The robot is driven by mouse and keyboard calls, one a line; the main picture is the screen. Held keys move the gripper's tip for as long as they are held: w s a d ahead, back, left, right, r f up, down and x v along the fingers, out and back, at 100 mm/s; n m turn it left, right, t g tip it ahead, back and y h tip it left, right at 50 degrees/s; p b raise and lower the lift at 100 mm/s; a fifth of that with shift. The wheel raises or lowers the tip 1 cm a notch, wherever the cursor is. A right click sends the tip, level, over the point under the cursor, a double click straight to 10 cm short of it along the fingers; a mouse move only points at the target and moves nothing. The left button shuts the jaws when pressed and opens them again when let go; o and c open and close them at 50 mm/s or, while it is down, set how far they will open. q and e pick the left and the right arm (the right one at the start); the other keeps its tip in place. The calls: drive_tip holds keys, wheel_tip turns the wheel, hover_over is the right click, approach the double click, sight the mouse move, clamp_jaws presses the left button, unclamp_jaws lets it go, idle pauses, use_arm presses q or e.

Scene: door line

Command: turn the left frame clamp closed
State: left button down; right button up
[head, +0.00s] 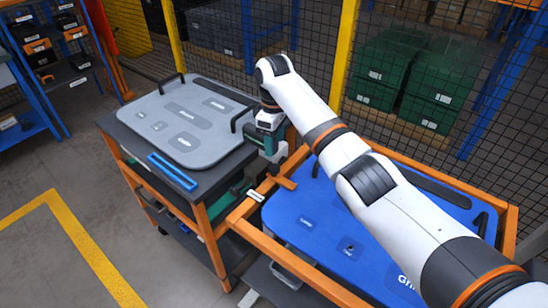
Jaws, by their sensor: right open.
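The orange frame (236,216) holds a blue door panel (318,222) lying flat. On the frame's left side, near its far corner, a small pale metal piece (256,196) sits on the rail; it looks like the left frame clamp. A short orange bar (283,183) lies close to it. Whether the clamp is open or closed is not clear. My right gripper (262,176) points down just beyond the clamp, between the frame and the grey panel's cart. It is open; its fingertips are partly hidden and I cannot tell whether they touch anything. My left gripper is out of view.
A cart (122,138) stands left of the frame, carrying a grey panel (178,118) with black handles and a blue tray (172,171). A mesh fence with yellow posts (342,58) runs behind, with green crates (384,68) beyond.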

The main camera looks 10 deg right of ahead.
wheel_tip(320, 180, up, 4)
drive_tip(key=shift+f+b, duration=0.2)
drive_tip(key=shift+b, duration=0.1)
